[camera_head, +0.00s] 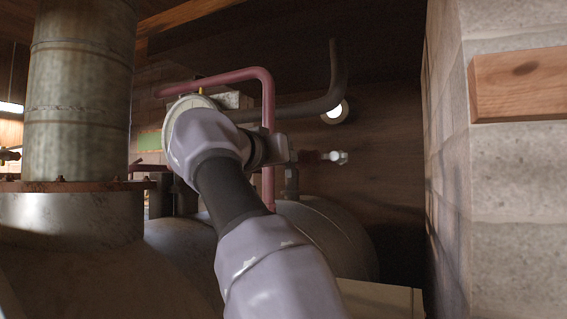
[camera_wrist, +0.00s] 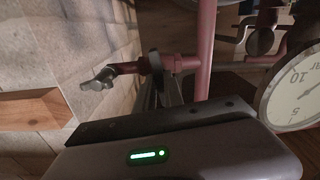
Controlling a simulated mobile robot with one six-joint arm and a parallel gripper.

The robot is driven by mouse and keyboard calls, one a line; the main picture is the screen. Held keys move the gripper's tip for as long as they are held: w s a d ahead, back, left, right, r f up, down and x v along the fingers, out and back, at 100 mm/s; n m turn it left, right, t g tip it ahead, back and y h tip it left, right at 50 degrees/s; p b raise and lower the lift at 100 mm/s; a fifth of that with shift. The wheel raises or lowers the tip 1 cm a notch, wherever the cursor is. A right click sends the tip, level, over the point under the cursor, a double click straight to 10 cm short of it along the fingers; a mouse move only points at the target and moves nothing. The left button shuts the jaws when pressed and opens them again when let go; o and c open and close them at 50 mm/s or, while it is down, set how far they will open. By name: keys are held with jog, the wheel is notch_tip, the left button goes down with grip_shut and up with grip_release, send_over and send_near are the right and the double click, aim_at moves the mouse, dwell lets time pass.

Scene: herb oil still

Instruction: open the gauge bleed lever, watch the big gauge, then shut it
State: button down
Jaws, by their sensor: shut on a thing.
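In the wrist view the big gauge (camera_wrist: 297,92) shows at the right edge, its white dial partly cut off, with a 10 and a dark needle visible. In the head view only its pale rim (camera_head: 186,104) shows behind my arm. A short red branch with a silver end (camera_wrist: 104,80) leaves the pink pipe; that end also shows in the head view (camera_head: 338,157). My gripper (camera_wrist: 157,72) is shut at this branch, on what appears to be the gauge bleed lever. The lever is mostly hidden by the jaws, so its angle cannot be told.
The pink pipe (camera_head: 268,100) runs close beside my gripper. A dark bent pipe (camera_head: 318,105) passes behind it. A rounded metal vessel (camera_head: 335,235) lies below. A tall metal column (camera_head: 80,90) stands left, and a block wall (camera_head: 515,200) with a wooden beam (camera_head: 520,84) stands right.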

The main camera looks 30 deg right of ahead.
jog(key=shift+m, duration=0.9)
jog(key=c, duration=1.5)
grip_release()
jog(key=shift+o, duration=0.2)
jog(key=b+v, duration=0.2)
jog(key=v, duration=1.5)
jog(key=shift+a+b, duration=0.2)
jog(key=shift+b, duration=0.15)
jog(key=shift+s+f, duration=0.1)
jog(key=shift+s, duration=0.05)
